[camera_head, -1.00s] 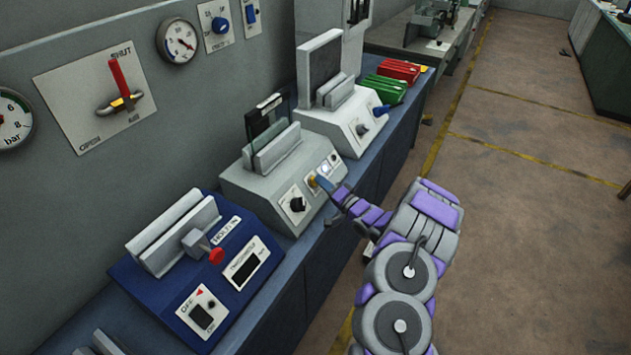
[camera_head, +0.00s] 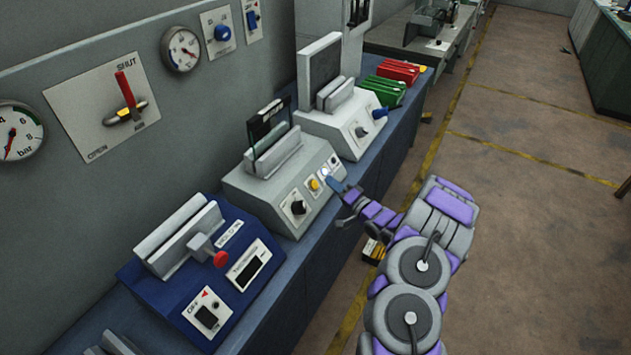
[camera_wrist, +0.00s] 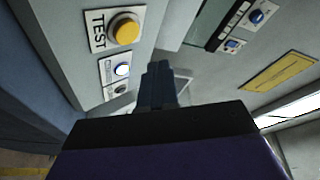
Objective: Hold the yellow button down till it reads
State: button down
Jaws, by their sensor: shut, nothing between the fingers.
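The yellow button (camera_head: 314,184) sits on the sloped front of the grey tester (camera_head: 240,190) on the bench. In the wrist view the yellow button (camera_wrist: 124,30) is round, beside the word TEST, and nothing covers it. A small lit lamp (camera_wrist: 122,70) shows on the panel below it, pale blue-white. My gripper (camera_head: 331,180) is shut and empty, just right of the yellow button and apart from it. In the wrist view my shut gripper (camera_wrist: 158,75) points past the panel's right side. A dark frame (camera_head: 268,122) stands between the tester's upright plates.
A blue device (camera_head: 190,285) with a red knob (camera_head: 220,259) stands nearer on the bench. A second grey device (camera_head: 345,125) stands beyond the tester, with green and red frames (camera_head: 385,90) behind.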

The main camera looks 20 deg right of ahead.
jog(key=shift+s+d+r+p, duration=0.4)
jog(key=shift+s+d+r, duration=0.05)
jog(key=shift+s+r, duration=0.1)
jog(key=w+a+r+n+g+h, duration=0.3)
jog(key=w+a+r+g, duration=0.1)
jog(key=r, duration=0.2)
jog(key=s+a+r+n+g+h, duration=0.1)
jog(key=s+a+r+g+h, duration=0.25)
jog(key=s+r, duration=0.2)
jog(key=s+a+r+n+g, duration=0.1)
jog(key=s+a+g, duration=0.3)
jog(key=s, duration=1.1)
jog(key=s+a+r+n+g, duration=0.2)
jog(key=s+a+r+g, duration=0.1)
jog(key=s, duration=1.3)
jog(key=s+a+r+n+g, duration=0.1)
jog(key=s+a+r+g, duration=0.2)
jog(key=s, duration=1.2)
jog(key=a+g, duration=0.2)
jog(key=a, duration=0.1)
jog(key=shift+s+n, duration=0.25)
jog(key=shift+n, duration=0.15)
